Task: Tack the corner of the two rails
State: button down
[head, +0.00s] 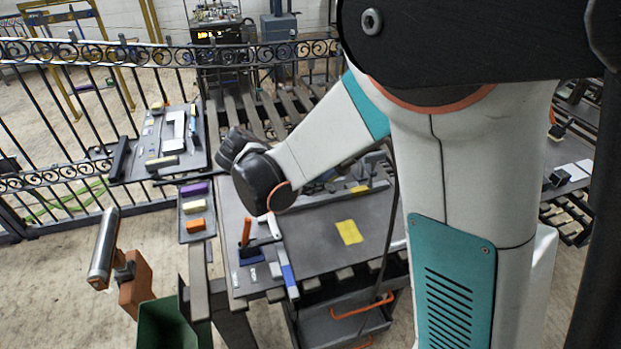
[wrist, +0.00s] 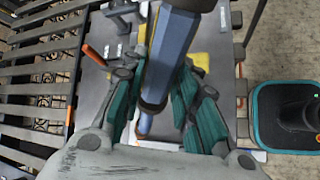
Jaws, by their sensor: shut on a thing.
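My gripper (wrist: 155,112) shows in the wrist view, its teal-sided fingers closed around a blue tool (wrist: 171,50) with dark bands. The tool runs up through the top of the picture. In the head view my arm reaches left over the bench (head: 320,250), and my fingers are hidden behind its wrist. A grey bar (head: 338,197) lies across the bench with clamp-like parts (head: 372,165) behind it; I cannot make out two rails meeting at a corner. A slim blue and pale piece (head: 287,272) shows near the bench's front left; whether it is the held tool is unclear.
An orange-handled item (head: 247,232) stands on the bench left of a yellow patch (head: 349,232). A narrow tray of coloured blocks (head: 196,240) adjoins the bench. An iron fence (head: 90,95) runs behind.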

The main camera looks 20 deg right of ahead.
jog(key=shift+s+d+r+p, duration=0.3)
jog(key=shift+r, duration=0.25)
jog(key=shift+s+d+r+p, duration=0.3)
jog(key=shift+d+r, duration=0.05)
jog(key=shift+r, duration=0.15)
jog(key=shift+s+d+r+p, duration=0.3)
jog(key=shift+r, duration=0.25)
